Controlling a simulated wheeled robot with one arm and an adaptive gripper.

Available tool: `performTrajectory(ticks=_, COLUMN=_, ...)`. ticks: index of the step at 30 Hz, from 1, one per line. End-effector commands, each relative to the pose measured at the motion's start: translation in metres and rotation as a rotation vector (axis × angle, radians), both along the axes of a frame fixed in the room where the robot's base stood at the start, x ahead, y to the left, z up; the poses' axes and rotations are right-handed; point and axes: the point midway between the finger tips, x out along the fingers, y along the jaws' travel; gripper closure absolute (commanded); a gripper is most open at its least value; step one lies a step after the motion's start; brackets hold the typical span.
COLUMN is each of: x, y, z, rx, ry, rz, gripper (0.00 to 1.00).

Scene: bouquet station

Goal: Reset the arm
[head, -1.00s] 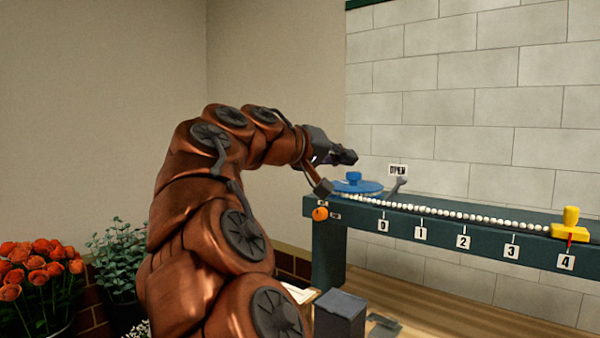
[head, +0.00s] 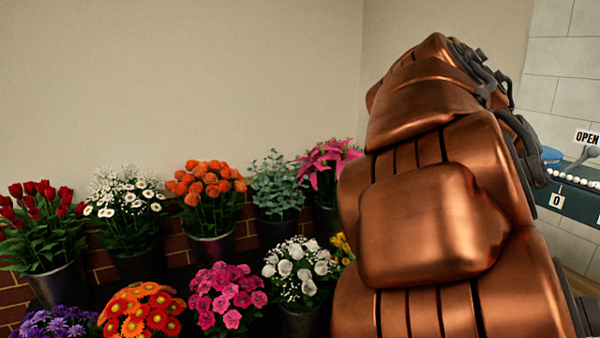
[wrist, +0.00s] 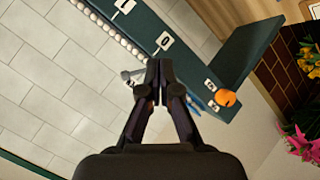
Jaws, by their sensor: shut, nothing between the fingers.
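My gripper (wrist: 158,72) is in the lower middle of the wrist view, its two dark fingers together at the tips with nothing between them. Behind it is the dark green rail (wrist: 185,48), seen at a slant with a row of white beads (wrist: 110,32) along it. In the head view my copper arm stands folded at the right, and the gripper is hidden. Only a short part of the rail (head: 578,206) shows there, right of my arm, with the OPEN sign (head: 587,137) above it.
A blue disc (head: 550,156) is partly hidden by my arm. Buckets of flowers, such as red tulips (head: 42,205) and pink flowers (head: 228,296), fill the left.

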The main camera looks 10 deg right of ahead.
Motion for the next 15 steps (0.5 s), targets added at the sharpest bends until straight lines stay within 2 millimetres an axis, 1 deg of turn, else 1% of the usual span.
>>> performTrajectory(ticks=3, x=-0.013, y=0.014, z=-0.023, rx=0.099, ry=0.017, rz=0.029, gripper=1.00)
performTrajectory(ticks=8, x=-0.028, y=0.036, z=-0.061, rx=0.236, ry=0.051, rz=0.075, gripper=1.00)
performTrajectory(ticks=11, x=-0.038, y=0.053, z=-0.086, rx=0.320, ry=0.077, rz=0.107, gripper=1.00)
performTrajectory(ticks=15, x=-0.053, y=0.082, z=-0.119, rx=0.438, ry=0.119, rz=0.158, gripper=1.00)
